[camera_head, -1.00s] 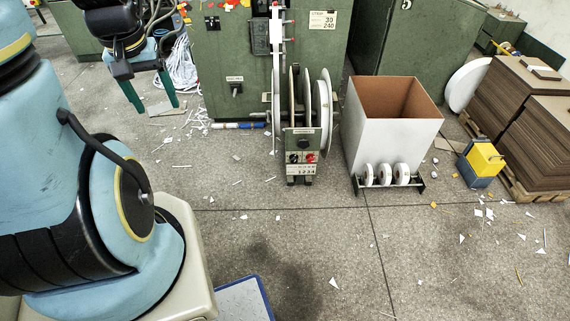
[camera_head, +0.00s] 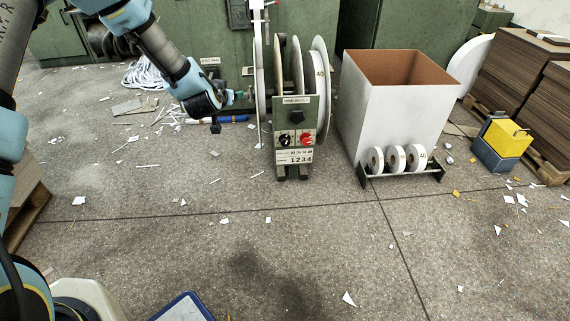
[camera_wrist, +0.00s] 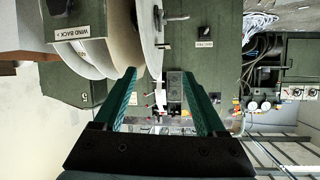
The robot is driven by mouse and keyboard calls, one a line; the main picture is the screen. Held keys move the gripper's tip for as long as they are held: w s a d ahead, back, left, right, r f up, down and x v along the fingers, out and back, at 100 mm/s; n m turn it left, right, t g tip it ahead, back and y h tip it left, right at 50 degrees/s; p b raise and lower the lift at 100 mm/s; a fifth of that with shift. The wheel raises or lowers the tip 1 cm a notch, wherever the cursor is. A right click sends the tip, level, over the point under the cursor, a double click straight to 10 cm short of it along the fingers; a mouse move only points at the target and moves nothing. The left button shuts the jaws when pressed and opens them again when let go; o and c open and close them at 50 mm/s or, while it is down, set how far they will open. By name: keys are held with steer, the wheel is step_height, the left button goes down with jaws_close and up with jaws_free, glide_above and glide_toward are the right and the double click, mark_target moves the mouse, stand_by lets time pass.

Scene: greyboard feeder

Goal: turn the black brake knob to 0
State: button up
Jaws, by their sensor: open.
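Which black knob is the brake is not readable, nor is any pointer setting. My gripper (camera_head: 241,97) is to the left of the reels and panel, apart from the knobs. In the wrist view its green fingers (camera_wrist: 165,85) are spread with nothing between them.
Large reels (camera_head: 318,85) stand right behind the panel, close to my gripper. A white bin (camera_head: 390,115) with small rolls at its foot is to the right. A green cabinet (camera_head: 205,40) is behind. The floor in front is open, with scattered scraps.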

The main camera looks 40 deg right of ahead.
steer(key=s+d+f+t+h+b, duration=0.1)
steer(key=s+d+f+b, duration=0.25)
steer(key=f, duration=0.35)
steer(key=s+d+f+t+h+b, duration=0.1)
steer(key=s+d+f+b, duration=0.2)
steer(key=d+f+b, duration=0.35)
steer(key=t+b, duration=0.3)
steer(key=b, duration=0.5)
glide_toward(286, 143)
steer(key=shift+n, duration=0.5)
steer(key=b+x, duration=0.4)
steer(key=x, duration=0.3)
steer(key=shift+w+d+f, duration=0.15)
steer(key=shift+w+f, duration=0.05)
steer(key=shift+w, duration=0.15)
steer(key=shift+w+d+r+b, duration=0.15)
steer(key=shift+w+d+b, duration=0.25)
steer(key=shift+w, duration=0.1)
steer(key=shift+c, duration=0.3)
jaws_close()
